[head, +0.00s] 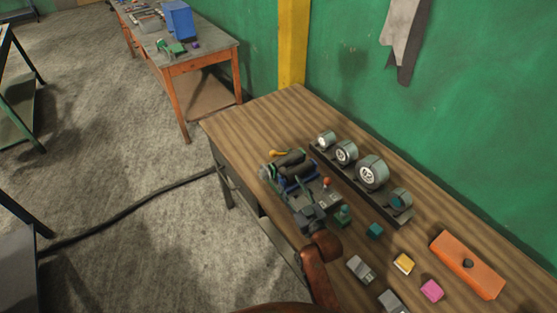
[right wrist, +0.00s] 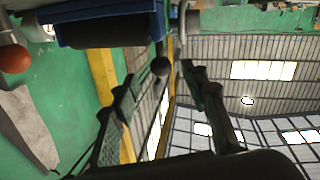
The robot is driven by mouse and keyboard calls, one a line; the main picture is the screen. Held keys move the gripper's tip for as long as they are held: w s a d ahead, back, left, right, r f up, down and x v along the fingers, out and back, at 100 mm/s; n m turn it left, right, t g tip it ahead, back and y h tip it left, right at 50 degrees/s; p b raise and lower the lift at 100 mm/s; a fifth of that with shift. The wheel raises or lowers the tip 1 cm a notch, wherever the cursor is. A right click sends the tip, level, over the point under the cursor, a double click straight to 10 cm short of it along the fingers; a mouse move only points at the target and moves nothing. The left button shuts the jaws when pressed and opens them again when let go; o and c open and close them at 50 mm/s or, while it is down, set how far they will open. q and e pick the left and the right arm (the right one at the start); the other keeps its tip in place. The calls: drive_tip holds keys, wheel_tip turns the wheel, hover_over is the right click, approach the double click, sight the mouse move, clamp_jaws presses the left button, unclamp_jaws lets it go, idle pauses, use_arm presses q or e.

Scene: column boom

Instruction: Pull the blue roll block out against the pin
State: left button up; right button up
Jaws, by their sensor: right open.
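The blue roll block (head: 299,174) is part of a dark device on the wooden bench, with dark rollers beside it. In the right wrist view the blue block (right wrist: 104,14) spans the top left, with a dark roller against it. A black ball knob (right wrist: 160,67) stands out below its right end. My right gripper (right wrist: 157,80) is open, its fingers on either side of the knob in that view; contact cannot be told. In the head view its fingertips are hard to tell from the device. Which part is the pin is unclear. My left gripper is not in view.
A red-orange ball (head: 326,182) is on the device, near a dark rack (head: 378,197) of several wheels. Small blocks, including a yellow one (head: 403,263) and a pink one (head: 432,290), and an orange block (head: 467,264) lie to the right. The bench's far left corner is clear.

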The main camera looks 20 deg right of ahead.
sight(283, 172)
drive_tip(key=w, duration=0.2)
drive_tip(key=w+a, duration=0.1)
drive_tip(key=w, duration=0.1)
drive_tip(key=shift+w+r, duration=0.2)
drive_tip(key=shift+w+a, duration=0.1)
drive_tip(key=shift+w, duration=1.45)
drive_tip(key=c, duration=0.6)
drive_tip(key=shift+f, duration=0.1)
clamp_jaws()
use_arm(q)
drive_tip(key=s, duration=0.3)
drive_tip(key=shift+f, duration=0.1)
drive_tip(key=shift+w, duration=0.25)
